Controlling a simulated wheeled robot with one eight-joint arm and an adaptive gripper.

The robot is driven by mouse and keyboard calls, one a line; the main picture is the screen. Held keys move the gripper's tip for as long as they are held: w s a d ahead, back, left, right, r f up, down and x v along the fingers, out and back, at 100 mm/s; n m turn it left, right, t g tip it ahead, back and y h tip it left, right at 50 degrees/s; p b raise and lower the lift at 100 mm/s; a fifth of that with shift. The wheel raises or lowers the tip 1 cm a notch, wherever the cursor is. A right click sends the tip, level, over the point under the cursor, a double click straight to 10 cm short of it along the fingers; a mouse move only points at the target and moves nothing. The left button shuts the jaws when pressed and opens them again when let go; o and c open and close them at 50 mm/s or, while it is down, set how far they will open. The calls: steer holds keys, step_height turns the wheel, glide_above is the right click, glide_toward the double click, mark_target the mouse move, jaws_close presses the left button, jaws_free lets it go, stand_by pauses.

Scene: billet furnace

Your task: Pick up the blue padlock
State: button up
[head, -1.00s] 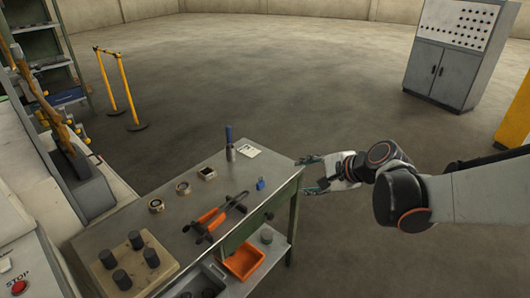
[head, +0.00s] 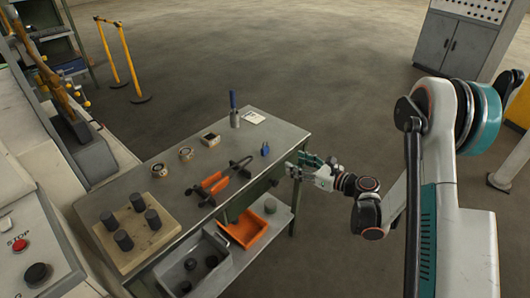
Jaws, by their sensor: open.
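The small blue padlock (head: 265,149) sits on the grey metal workbench (head: 225,163), close to its right edge, in the head view. My gripper (head: 291,166) is open and empty, just right of the padlock and beside the bench edge. Its fingers point left toward the padlock, with a small gap between them. Nothing hides the padlock.
Orange-handled tongs (head: 212,186) lie left of the padlock. A block with dark cylinders (head: 135,228) is at the near left. An orange tray (head: 244,228) is on the lower shelf.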

glide_toward(267, 150)
steer(key=x, duration=0.1)
steer(key=p+x, duration=0.1)
steer(key=shift+a+f, duration=0.2)
steer(key=shift+a, duration=0.2)
steer(key=shift+b+x, duration=1.35)
steer(key=shift+x, duration=1.6)
steer(key=shift+w+d+r, duration=0.15)
steer(key=shift+w+r, duration=0.05)
steer(key=shift+r, duration=0.05)
steer(key=c, duration=1.2)
